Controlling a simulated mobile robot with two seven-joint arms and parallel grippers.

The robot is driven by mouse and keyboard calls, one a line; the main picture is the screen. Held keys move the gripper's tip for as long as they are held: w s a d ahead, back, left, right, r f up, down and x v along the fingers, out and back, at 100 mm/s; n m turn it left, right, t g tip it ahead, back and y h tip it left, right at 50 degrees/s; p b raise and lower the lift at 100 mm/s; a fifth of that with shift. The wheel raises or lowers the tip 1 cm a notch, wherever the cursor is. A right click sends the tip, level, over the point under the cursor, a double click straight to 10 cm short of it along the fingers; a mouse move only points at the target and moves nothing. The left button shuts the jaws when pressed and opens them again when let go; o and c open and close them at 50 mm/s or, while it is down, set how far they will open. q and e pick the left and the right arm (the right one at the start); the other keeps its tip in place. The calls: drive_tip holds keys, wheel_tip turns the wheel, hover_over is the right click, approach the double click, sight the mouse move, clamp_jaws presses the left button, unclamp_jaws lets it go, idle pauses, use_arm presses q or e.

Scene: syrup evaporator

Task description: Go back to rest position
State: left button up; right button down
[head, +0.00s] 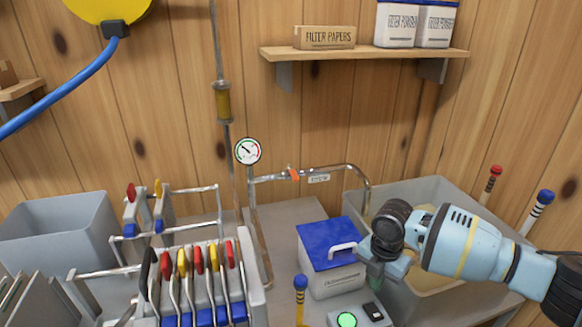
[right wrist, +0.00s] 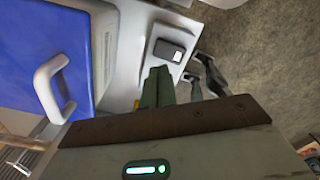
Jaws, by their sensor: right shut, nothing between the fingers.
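My right gripper (head: 374,280) is at the lower right of the head view, beside the white box with a blue lid and white handle (head: 332,238). Its arm comes in from the right. In the right wrist view its fingers (right wrist: 157,88) are together with nothing between them, and the box's blue lid (right wrist: 45,50) is at the left. My left gripper does not show in either view.
A small device with a green button (head: 347,320) is below the gripper. A grey basin (head: 437,190) is behind my right arm. A rack of colored-handled tools (head: 245,270) and a grey bin (head: 60,230) are left. A pipe with a gauge (head: 248,151) stands behind.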

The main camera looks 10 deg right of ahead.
drive_tip(key=shift+m+y, duration=0.7)
drive_tip(key=shift+m, duration=0.1)
drive_tip(key=s+a+f, duration=0.2)
drive_tip(key=a, duration=0.1)
drive_tip(key=s+a+f, duration=0.2)
drive_tip(key=s+a, duration=0.1)
drive_tip(key=a, duration=0.1)
drive_tip(key=s+a+f, duration=0.3)
drive_tip(key=shift+a, duration=0.3)
drive_tip(key=s+a+f+m+y, duration=0.2)
drive_tip(key=s+a+m, duration=0.45)
drive_tip(key=s, duration=0.35)
drive_tip(key=s+d+m+t+h, duration=0.1)
drive_tip(key=s+d+m+h, duration=0.1)
drive_tip(key=s+d+m, duration=0.45)
drive_tip(key=s+d+m+t+h, duration=0.1)
drive_tip(key=s+d+m, duration=0.3)
drive_tip(key=s+m, duration=0.55)
drive_tip(key=w+a+f+t, duration=0.1)
drive_tip(key=w+f+t, duration=0.1)
drive_tip(key=f, duration=0.3)
drive_tip(key=w+a+f+n+t+y, duration=0.1)
drive_tip(key=w+f+t, duration=0.1)
drive_tip(key=f+t, duration=0.2)
drive_tip(key=shift+w+a+f+t+y, duration=0.3)
drive_tip(key=shift+w+a+f+t, duration=0.1)
drive_tip(key=shift+t, duration=0.1)
